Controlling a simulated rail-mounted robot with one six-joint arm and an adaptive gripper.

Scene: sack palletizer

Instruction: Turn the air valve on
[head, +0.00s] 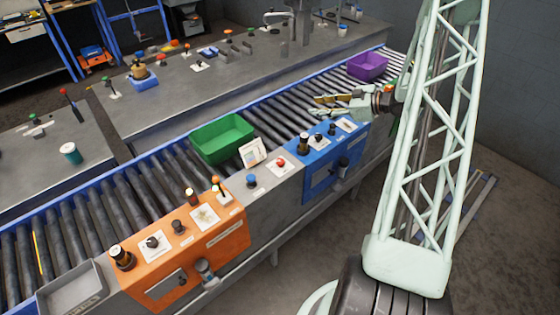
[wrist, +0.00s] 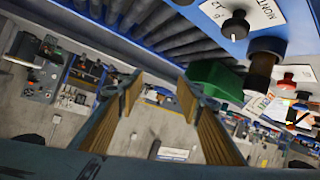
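My gripper (head: 318,105) is open and empty above the roller conveyor, behind the blue control panel (head: 318,178). Its two fingers are spread apart in the wrist view (wrist: 160,82). No control is between them. I cannot read a label that names the air valve. A grey fitting (head: 206,270) sticks out from the front of the orange panel (head: 160,262), and a similar dark fitting (head: 342,166) is on the front of the blue panel. The wrist view shows a black knob (wrist: 236,26) on the blue panel, right of the fingers.
A green bin (head: 222,138) and a purple bin (head: 368,66) sit on the conveyor (head: 120,190). A red button (head: 281,163) and a blue knob (head: 251,181) stand on the grey section between panels. A long workbench (head: 190,90) runs behind the conveyor.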

